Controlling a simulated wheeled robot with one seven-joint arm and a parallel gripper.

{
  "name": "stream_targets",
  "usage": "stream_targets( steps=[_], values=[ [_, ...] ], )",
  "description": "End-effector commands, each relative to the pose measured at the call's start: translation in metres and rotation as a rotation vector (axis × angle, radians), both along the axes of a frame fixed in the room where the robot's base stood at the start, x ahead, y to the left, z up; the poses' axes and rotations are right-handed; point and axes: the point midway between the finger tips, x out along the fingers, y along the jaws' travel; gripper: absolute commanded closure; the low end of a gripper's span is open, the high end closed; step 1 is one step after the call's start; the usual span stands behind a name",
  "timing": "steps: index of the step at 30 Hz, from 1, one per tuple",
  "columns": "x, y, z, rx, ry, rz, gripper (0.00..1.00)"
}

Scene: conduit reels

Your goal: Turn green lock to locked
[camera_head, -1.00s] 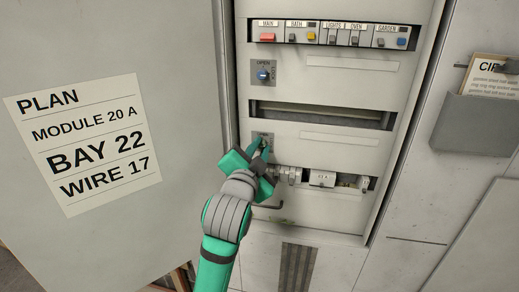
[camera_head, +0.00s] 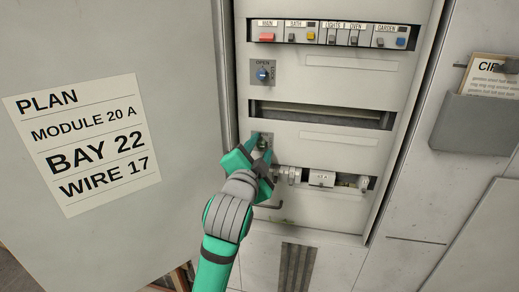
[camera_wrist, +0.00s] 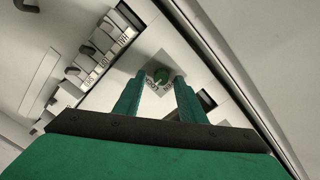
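The green lock (camera_head: 263,143) is a small round knob on a grey plate, low on the left of the open panel. It also shows in the wrist view (camera_wrist: 161,75), with lettering on its plate; its exact turn angle is hard to read. My gripper (camera_head: 261,147) is in front of it. In the wrist view my gripper (camera_wrist: 159,80) has its two fingers apart, with the lock visible between the tips. I cannot tell whether the fingers touch it.
A blue lock (camera_head: 263,74) sits higher on the panel, below a row of labelled switches (camera_head: 335,36). An empty slot (camera_head: 320,115) lies between the locks. Modules on a rail (camera_head: 322,178) are right of my gripper. A plan sheet (camera_head: 83,143) is on the left door.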

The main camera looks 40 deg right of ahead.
Motion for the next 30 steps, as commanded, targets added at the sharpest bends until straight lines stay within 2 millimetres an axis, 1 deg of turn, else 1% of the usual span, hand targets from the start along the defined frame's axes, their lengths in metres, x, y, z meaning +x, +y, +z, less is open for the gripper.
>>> stream_targets(
  steps=[7,11,14,21,24,30],
  values=[
    [0.0,0.001,0.0,-0.001,0.001,0.001,0.63],
    [-0.005,0.008,0.001,-0.002,0.0,0.003,0.63],
    [-0.014,0.019,0.001,-0.003,0.0,0.003,0.63],
    [-0.044,0.053,0.003,-0.002,0.0,0.003,0.63],
    [-0.055,0.065,0.003,-0.001,-0.001,0.002,0.63],
    [-0.067,0.08,0.004,-0.001,0.001,0.001,0.63]
  ],
)
